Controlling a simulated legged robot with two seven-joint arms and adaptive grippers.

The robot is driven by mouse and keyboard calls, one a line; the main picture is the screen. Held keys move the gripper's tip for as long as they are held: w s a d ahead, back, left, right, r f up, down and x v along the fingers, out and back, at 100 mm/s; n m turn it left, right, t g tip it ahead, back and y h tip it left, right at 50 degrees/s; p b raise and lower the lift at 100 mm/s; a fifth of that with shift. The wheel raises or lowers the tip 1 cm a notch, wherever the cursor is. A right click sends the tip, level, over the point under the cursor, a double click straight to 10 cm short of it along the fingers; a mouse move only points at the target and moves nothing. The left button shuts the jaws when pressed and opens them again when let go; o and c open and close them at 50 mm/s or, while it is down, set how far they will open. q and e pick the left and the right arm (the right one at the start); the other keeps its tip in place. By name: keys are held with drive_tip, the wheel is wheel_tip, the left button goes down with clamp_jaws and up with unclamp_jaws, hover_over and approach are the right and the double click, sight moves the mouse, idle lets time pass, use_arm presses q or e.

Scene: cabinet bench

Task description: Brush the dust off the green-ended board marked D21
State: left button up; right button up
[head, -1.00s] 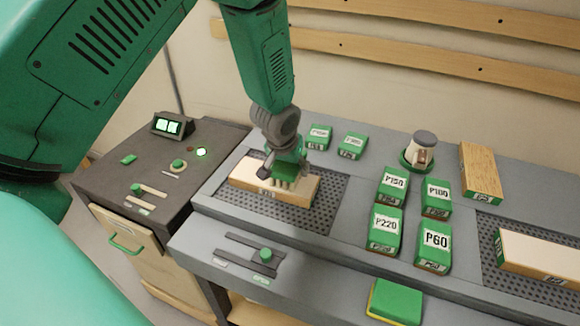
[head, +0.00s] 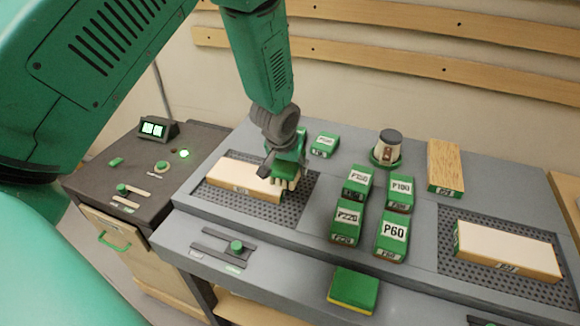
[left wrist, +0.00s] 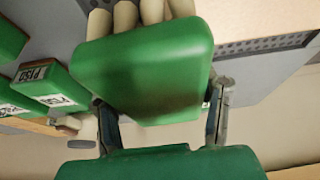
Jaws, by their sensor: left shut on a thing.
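My left gripper (head: 287,160) is shut on a brush with a green back and pale bristle tufts. The brush (left wrist: 145,75) fills the middle of the left wrist view, between the two fingers. In the head view its tufts are over the right end of a pale board (head: 235,175) on the left perforated mat; I cannot tell if they touch. That board's small label is unreadable. A second pale board (head: 510,250) with a green left end lies on the right mat, its label also unreadable. A wood-grained board (head: 444,165) with a green front end lies at the back. My right gripper is not in view.
Green-and-white blocks marked P150 (head: 358,182), P100 (head: 400,192), P220 (head: 346,222) and P60 (head: 392,236) stand mid-bench. A dark-topped jar (head: 388,145) is behind them. A green-yellow pad (head: 353,290) lies at the front edge. A dark cabinet with a lit display (head: 153,129) is left.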

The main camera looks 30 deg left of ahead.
use_arm(q)
wheel_tip(320, 180, up, 2)
drive_tip(key=shift+r+p, duration=0.1)
drive_tip(key=shift+p, duration=0.55)
drive_tip(key=shift+a+r+p, duration=0.15)
drive_tip(key=shift+r+p, duration=1.05)
drive_tip(key=shift+r, duration=0.2)
drive_tip(key=shift+f, duration=0.1)
